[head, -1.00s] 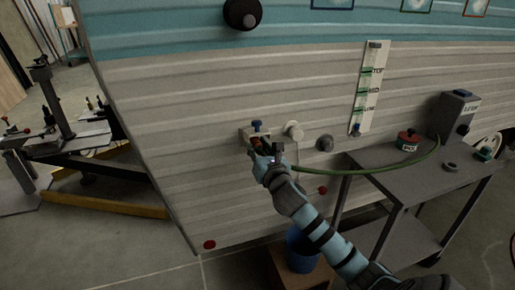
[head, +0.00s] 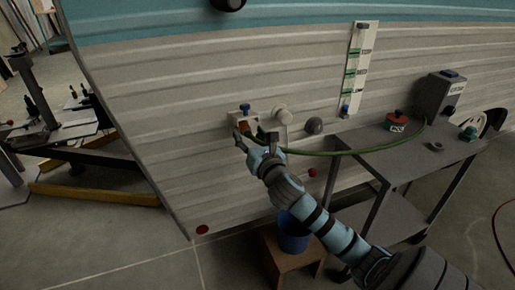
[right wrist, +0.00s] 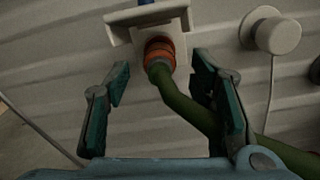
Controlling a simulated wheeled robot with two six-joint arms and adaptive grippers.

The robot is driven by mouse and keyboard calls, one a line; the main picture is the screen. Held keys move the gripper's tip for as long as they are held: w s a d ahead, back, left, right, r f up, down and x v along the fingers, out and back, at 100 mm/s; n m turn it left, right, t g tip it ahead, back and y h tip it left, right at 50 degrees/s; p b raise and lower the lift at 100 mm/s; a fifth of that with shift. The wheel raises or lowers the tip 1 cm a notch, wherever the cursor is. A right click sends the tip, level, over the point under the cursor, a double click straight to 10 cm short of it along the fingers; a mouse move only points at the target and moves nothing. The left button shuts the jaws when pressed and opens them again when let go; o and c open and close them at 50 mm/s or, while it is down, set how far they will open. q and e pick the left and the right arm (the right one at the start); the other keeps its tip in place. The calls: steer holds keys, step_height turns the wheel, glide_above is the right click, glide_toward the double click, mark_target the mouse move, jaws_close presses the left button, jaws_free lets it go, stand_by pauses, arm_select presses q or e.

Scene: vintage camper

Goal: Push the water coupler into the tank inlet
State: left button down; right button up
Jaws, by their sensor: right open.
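The orange-red water coupler (right wrist: 160,50) sits at the opening of the white tank inlet (right wrist: 113,18) on the camper wall. It looks in line with the inlet; how deep it is seated I cannot tell. A green hose (right wrist: 185,112) runs from its grey end. In the head view the inlet (head: 233,115) has a blue knob on top, and the coupler (head: 246,127) is partly hidden. My right gripper (head: 252,136) is open in front of the inlet. In the right wrist view its fingers (right wrist: 160,82) stand apart, with the hose between them. My left gripper is out of view.
A round white cap (right wrist: 272,34) is on the wall just right of the inlet. A grey cart (head: 395,160) stands at the right, bearing a grey box (head: 440,95) and a red-topped can (head: 396,121). A blue bucket (head: 292,232) stands on a wooden stool below.

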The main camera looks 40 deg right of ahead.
steer(key=v, duration=0.8)
steer(key=shift+s, duration=0.15)
